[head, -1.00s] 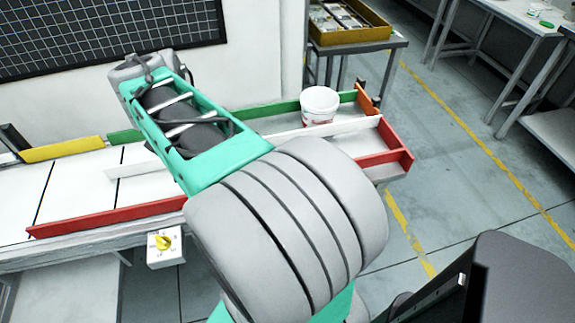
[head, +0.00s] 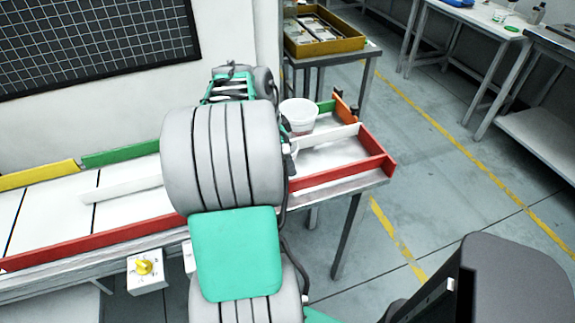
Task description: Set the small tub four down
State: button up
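A white tub (head: 299,111) stands upright near the right end of the long white bench, in the back lane between the green rail and the white divider. Its lower left part is close to my arm's outline in the picture. My thick grey and teal arm covers the middle of the bench. A small pale and dark shape (head: 291,150) shows at the arm's right edge, and I cannot tell what it is. My gripper is hidden behind the arm, so I cannot see its fingers or anything in them.
A red rail (head: 90,243) runs along the bench front and closes the right end with an orange piece (head: 345,108). A yellow rail (head: 38,175) is at back left. A switch box (head: 146,270) hangs in front. A yellow tray (head: 325,46) stands on a table behind.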

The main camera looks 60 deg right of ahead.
jog(key=shift+s+d+f, duration=0.15)
jog(key=shift+d+f, duration=0.85)
jog(key=shift+f, duration=0.2)
jog(key=shift+w+x, duration=0.15)
jog(key=shift+x, duration=0.75)
jog(key=shift+w+x, duration=0.2)
jog(key=shift+x, duration=0.75)
jog(key=shift+a+f, duration=0.15)
jog(key=shift+f, duration=0.15)
jog(key=o, duration=1.2)
jog(key=shift+c, duration=0.2)
